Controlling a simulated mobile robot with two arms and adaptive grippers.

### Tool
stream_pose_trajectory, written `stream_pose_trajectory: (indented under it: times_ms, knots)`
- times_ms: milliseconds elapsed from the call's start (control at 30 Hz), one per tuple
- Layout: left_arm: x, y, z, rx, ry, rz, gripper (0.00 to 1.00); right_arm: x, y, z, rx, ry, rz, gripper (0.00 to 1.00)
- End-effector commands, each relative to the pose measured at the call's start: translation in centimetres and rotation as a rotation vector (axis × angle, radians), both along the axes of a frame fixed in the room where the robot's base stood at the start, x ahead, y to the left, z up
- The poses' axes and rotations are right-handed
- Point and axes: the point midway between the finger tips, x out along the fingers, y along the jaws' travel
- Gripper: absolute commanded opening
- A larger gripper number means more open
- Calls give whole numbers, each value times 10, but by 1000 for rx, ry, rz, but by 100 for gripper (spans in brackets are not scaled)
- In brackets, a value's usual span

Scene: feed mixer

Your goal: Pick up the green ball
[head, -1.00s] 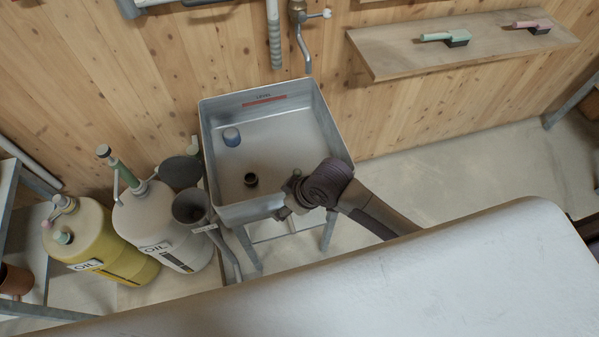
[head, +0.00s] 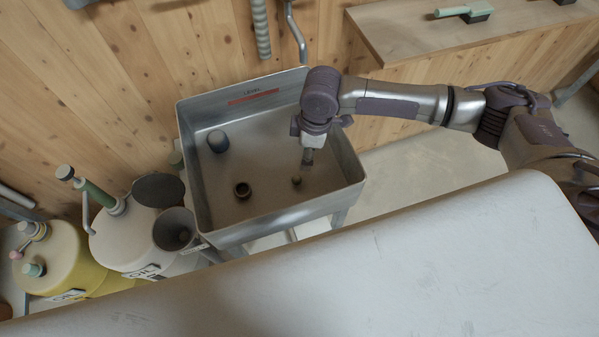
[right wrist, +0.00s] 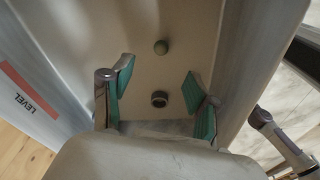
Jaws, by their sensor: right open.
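The green ball (head: 297,180), small and dull olive green, lies on the floor of the metal tub (head: 262,219), right of its middle. In the right wrist view the ball (right wrist: 161,47) shows above the gap between the fingertips, apart from both. My right gripper (head: 307,157) points down into the tub, over the ball's area. In the right wrist view its green-padded fingers (right wrist: 158,82) are spread, with nothing held.
A dark ring-shaped piece (head: 242,190) and a blue cylinder (head: 217,141) are in the tub. Tub walls surround the gripper's area. Oil cans (head: 128,238) and a grey funnel (head: 175,230) stand left. A white surface (head: 330,265) fills the front; a wooden shelf (head: 450,35) is behind.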

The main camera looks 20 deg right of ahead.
Motion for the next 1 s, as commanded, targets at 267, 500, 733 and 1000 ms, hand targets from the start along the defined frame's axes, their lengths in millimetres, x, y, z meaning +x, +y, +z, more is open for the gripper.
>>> stream_pose_trajectory:
  times_ms: [267, 500, 733, 1000]
  knots:
    - [-2, 10, 2, 12, 3, -3, 40, 1, 9, -52, -1, 2, 3, 60]
    - [-14, 15, 1, 18, 21, -3, 40, 3, 12, -78, 2, 0, 3, 60]
    - [-2, 9, 7, 12, 4, -2, 40, 4, 14, -102, 0, 0, 2, 60]
    - [-7, -2, 6, -3, 10, 1, 40, 6, 17, -130, 1, -2, 3, 60]
